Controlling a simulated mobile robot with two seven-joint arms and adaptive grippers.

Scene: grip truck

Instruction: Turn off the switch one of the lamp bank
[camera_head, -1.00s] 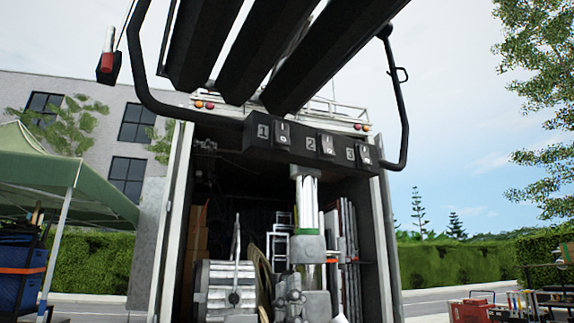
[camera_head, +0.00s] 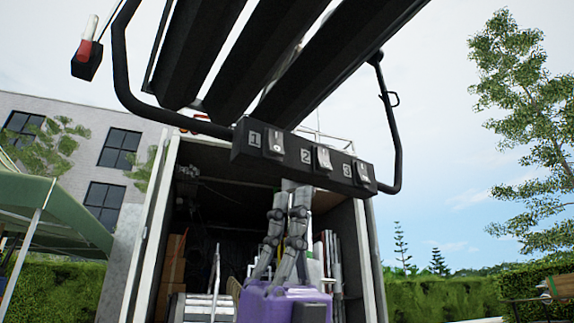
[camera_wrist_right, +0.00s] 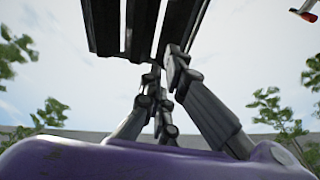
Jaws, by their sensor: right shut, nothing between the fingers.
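The lamp bank (camera_head: 240,60) has long dark bars on a black tube frame. A black switch box (camera_head: 243,153) hangs at its lower edge, with rockers labelled 1, 2 and 3. Switch one (camera_head: 275,143) is at the box's left end and shows a 0 on its lower part; I cannot tell which way it is pressed. My right gripper (camera_head: 289,198), with a purple body, is shut and empty, pointing up below the box, apart from switch one. In the right wrist view its fingers (camera_wrist_right: 163,78) point toward the dark bars (camera_wrist_right: 125,28). My left gripper is not in view.
Switch two (camera_head: 322,158) and switch three (camera_head: 362,173) sit to the right on the same box. The frame's side tube (camera_head: 391,130) and a red-and-black handle (camera_head: 87,55) flank the bank. The open truck (camera_head: 152,230) with gear inside stands behind.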

